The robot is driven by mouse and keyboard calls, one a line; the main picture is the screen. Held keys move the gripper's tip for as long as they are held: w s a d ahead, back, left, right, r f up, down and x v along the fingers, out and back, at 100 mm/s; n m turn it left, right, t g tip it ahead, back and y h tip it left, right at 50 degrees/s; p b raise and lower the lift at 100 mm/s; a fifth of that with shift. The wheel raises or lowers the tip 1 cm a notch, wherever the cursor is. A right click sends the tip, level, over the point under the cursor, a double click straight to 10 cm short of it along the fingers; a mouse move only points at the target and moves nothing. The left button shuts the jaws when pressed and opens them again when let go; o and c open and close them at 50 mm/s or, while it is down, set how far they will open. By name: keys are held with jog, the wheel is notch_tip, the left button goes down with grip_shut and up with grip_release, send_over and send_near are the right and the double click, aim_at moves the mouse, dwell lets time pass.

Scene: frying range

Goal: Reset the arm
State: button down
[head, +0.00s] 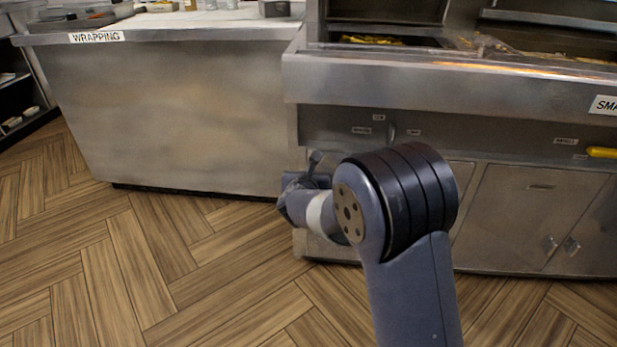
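My arm rises from the lower right of the head view and bends at a large dark joint near the middle. My gripper (314,160) is beyond the wrist, left of that joint, in front of the gap between the wrapping counter and the frying range. The wrist and arm hide most of it, and its fingers are too small and covered to read. I see nothing held in it.
The steel counter labelled WRAPPING (190,115) stands at the left with trays on top. The steel frying range (520,200) is at the right, with food in its upper wells and a yellow handle (602,152). The wooden floor (130,260) in front is clear.

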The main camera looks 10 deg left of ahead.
jog(key=v, duration=0.4)
jog(key=shift+f, duration=0.1)
